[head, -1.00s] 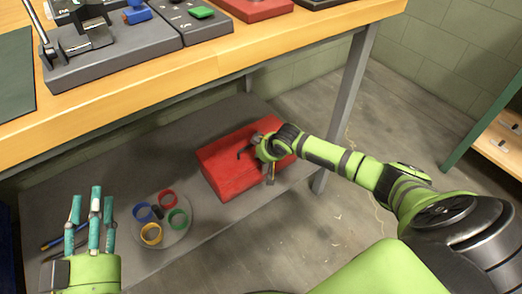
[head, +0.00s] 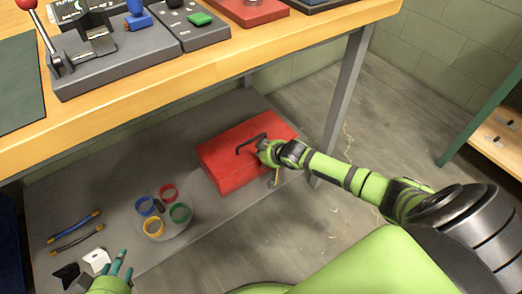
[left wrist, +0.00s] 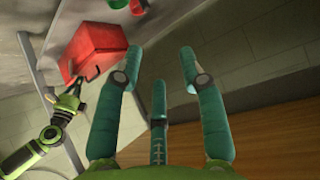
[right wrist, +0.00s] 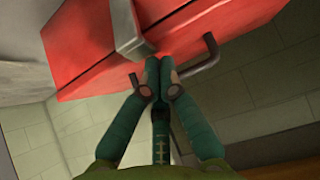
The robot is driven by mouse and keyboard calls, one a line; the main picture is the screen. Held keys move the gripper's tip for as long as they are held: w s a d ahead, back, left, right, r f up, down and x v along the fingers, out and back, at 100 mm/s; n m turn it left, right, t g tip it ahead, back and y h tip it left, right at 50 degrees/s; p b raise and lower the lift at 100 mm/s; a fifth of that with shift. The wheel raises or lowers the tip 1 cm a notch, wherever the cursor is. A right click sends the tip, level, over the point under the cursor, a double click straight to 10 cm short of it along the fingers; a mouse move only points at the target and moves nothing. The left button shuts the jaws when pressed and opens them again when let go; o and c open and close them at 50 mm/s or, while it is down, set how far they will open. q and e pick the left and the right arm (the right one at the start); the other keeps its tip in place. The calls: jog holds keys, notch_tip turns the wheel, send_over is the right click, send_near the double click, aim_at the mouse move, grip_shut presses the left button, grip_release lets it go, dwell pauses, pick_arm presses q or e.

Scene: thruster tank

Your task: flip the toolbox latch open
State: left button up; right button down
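The red toolbox (head: 228,168) sits on the grey lower shelf under the bench, with a dark bent handle (head: 250,142). In the right wrist view, a grey latch (right wrist: 133,36) lies on the front of the toolbox (right wrist: 75,50), beside the handle (right wrist: 208,55). My right gripper (head: 264,152) is at the toolbox. Its fingertips (right wrist: 158,68) are together just below the latch; I cannot tell whether they touch it. My left gripper (head: 120,264) is low at the left, away from the toolbox. Its fingers (left wrist: 158,70) are spread and empty in the left wrist view.
A round plate (head: 178,225) with several coloured rings is on the shelf left of the toolbox. Pen-like tools (head: 75,234) lie further left. The wooden bench top (head: 200,78) overhangs the shelf, and a metal leg (head: 345,95) stands right of the toolbox.

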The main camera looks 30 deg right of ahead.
pick_arm(q)
jog(key=s+a+f+g+p, duration=0.1)
jog(key=s+a+f+g, duration=0.1)
jog(key=s, duration=0.3)
jog(key=s+a+f+g+y+p, duration=0.1)
jog(key=s+f+g, duration=0.2)
jog(key=s+g, duration=0.1)
jog(key=shift+s+a+f+n+y, duration=0.3)
jog(key=shift+s+a, duration=0.1)
jog(key=shift+s, duration=0.05)
pick_arm(e)
jog(key=s+t, duration=0.2)
jog(key=s, duration=0.1)
jog(key=shift+s+d+f+t, duration=0.15)
jog(key=shift+f+t, duration=0.15)
jog(key=shift+f, duration=0.05)
pick_arm(q)
jog(key=shift+r, duration=0.15)
pick_arm(e)
jog(key=shift+r, duration=0.1)
pick_arm(q)
jog(key=shift+r+p, duration=0.7)
jog(key=shift+p, duration=0.1)
pick_arm(e)
jog(key=shift+s+r, duration=0.25)
jog(key=shift+s, duration=0.45)
